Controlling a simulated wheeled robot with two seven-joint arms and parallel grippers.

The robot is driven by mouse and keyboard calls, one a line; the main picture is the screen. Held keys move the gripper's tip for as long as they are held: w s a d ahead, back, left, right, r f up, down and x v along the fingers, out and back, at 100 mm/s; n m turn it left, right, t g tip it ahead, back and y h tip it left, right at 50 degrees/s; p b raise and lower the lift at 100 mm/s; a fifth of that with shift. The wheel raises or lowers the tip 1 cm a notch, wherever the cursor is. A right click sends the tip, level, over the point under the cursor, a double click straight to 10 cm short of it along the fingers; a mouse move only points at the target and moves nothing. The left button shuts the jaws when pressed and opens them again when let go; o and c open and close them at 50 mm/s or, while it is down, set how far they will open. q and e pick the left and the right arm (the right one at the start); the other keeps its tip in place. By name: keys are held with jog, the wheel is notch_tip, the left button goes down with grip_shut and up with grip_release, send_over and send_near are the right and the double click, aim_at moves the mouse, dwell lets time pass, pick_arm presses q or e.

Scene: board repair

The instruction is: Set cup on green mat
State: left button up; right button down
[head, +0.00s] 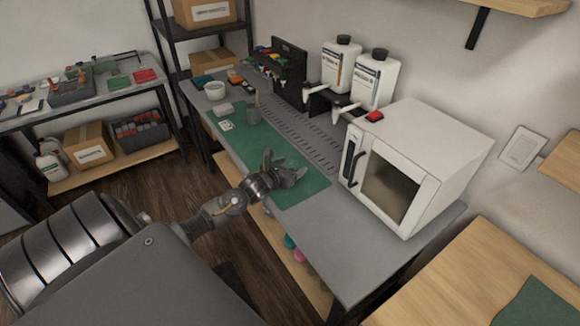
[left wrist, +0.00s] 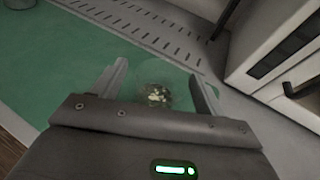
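The green mat (head: 302,190) lies along the front of the grey bench; it also fills much of the left wrist view (left wrist: 60,80). My left gripper (head: 285,172) is low over its near end. In the left wrist view, the gripper's two fingers (left wrist: 160,88) stand apart. Between them is a clear, rounded cup (left wrist: 157,97) with pale bits inside. Whether the fingers press on the cup, and whether its base touches the mat, I cannot tell. The cup is not clear in the head view. My right gripper is not in view.
A grey cup with a stick (head: 254,115) and a white bowl (head: 214,90) stand further along the bench. A white oven (head: 420,165) and two dispenser bottles (head: 374,80) stand behind the mat. The bench's near right end (head: 350,240) is clear.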

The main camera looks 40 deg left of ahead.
pick_arm(q)
jog(key=shift+r, duration=0.15)
jog(key=v, duration=1.2)
jog(key=shift+b, duration=0.45)
